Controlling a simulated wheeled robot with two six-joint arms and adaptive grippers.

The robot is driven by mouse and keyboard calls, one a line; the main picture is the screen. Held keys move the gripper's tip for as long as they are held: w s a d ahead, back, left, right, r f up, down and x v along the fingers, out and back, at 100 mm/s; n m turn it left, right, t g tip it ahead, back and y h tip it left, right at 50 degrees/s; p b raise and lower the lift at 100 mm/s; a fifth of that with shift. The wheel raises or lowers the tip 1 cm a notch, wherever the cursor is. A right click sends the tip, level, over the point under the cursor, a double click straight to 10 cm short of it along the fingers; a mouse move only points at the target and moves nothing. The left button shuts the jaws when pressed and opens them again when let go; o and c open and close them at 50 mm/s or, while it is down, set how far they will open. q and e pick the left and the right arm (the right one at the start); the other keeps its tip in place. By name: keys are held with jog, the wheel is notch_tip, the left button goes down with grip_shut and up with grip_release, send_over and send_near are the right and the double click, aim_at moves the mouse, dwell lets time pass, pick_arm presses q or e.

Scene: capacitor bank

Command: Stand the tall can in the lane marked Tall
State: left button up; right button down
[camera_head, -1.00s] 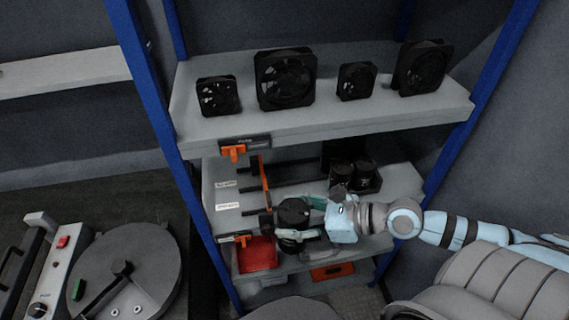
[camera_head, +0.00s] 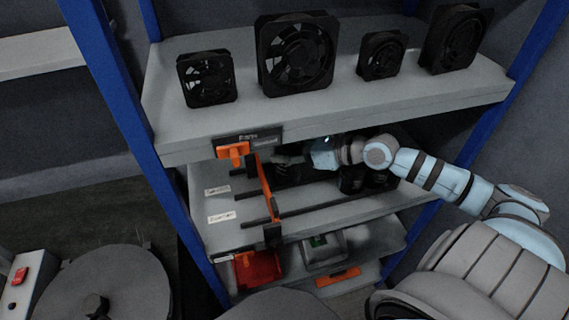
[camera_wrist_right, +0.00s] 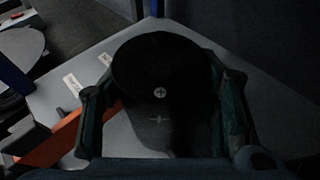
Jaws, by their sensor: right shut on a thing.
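My right gripper (camera_head: 300,151) reaches in under the upper shelf in the head view. In the right wrist view its fingers (camera_wrist_right: 165,105) are shut around a dark round can (camera_wrist_right: 158,70), whose top faces the camera. In the head view the can is mostly lost in shadow. Lanes on the middle shelf (camera_head: 300,228) are split by black dividers (camera_head: 238,196) and an orange bar (camera_head: 266,190). Two white labels (camera_head: 217,190) (camera_head: 221,217) lie at the left; their words are too small to read. I cannot tell whether the can touches the shelf. My left gripper is not in view.
Black cans (camera_head: 352,179) stand at the right of the middle shelf. Several black fans (camera_head: 295,55) stand on the upper shelf (camera_head: 330,112), close above my right arm. A red bin (camera_head: 257,268) and a grey box (camera_head: 324,248) sit lower. A blue post (camera_head: 122,105) bounds the left.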

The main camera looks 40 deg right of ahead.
jog(key=w, duration=0.1)
jog(key=w+d, duration=0.1)
jog(key=w, duration=0.1)
jog(key=shift+w, duration=0.1)
notch_tip(320, 180, down, 2)
jog(key=shift+f+b, duration=0.15)
jog(key=shift+b, duration=0.35)
jog(key=shift+f, duration=0.35)
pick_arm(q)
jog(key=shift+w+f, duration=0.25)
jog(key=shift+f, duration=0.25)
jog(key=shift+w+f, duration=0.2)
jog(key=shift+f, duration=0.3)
pick_arm(e)
jog(key=shift+f, duration=0.1)
jog(key=c, duration=0.6)
grip_release()
